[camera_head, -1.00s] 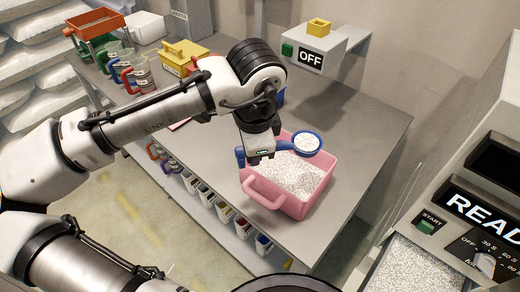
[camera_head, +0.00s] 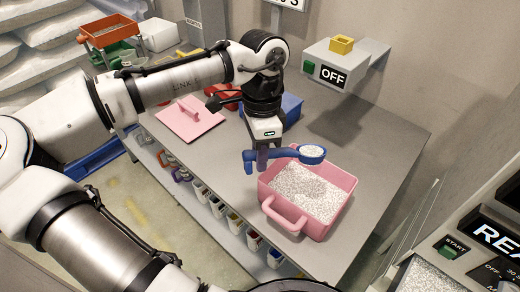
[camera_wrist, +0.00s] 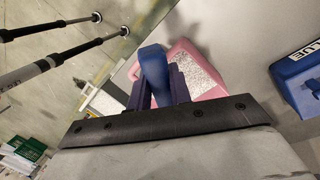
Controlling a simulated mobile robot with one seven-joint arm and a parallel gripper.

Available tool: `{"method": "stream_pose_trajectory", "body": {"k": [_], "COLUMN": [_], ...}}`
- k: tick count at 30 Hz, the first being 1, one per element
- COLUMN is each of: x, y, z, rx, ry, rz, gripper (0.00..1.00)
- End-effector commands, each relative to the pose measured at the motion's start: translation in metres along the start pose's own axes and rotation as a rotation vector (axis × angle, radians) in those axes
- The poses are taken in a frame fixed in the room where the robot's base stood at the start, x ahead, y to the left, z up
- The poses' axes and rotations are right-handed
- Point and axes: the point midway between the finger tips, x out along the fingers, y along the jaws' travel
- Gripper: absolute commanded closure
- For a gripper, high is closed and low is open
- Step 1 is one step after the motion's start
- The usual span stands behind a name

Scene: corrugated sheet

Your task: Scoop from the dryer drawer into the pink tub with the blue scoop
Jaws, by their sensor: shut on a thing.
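My gripper (camera_head: 263,158) is shut on the handle of the blue scoop (camera_head: 314,157), above the back left of the pink tub. The scoop's bowl points right, looks level and holds white granules. It overlaps the tub's back rim in the head view. The pink tub (camera_head: 288,213) stands on the bench and holds white granules with a shallow hollow; it also shows in the wrist view (camera_wrist: 181,48). The wrist view shows the scoop's handle (camera_wrist: 152,62) between my fingers. The dryer drawer (camera_head: 428,277), partly cut off at lower right, holds white granules.
A pink lid (camera_head: 190,120) lies on the bench (camera_head: 375,135). A blue container (camera_head: 290,106) stands behind my gripper. A switch box reading OFF (camera_head: 345,62) is on the wall. Bare bench lies right of the tub. Several small bins line the lower front shelf.

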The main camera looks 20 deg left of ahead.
Motion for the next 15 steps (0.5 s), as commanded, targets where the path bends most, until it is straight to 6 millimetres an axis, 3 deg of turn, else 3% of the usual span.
{"method": "stream_pose_trajectory", "body": {"k": [15], "x": [-0.0007], "y": [-0.0096], "z": [-0.0034], "rx": [-0.053], "ry": [-0.062], "rz": [0.392], "gripper": [1.00]}}
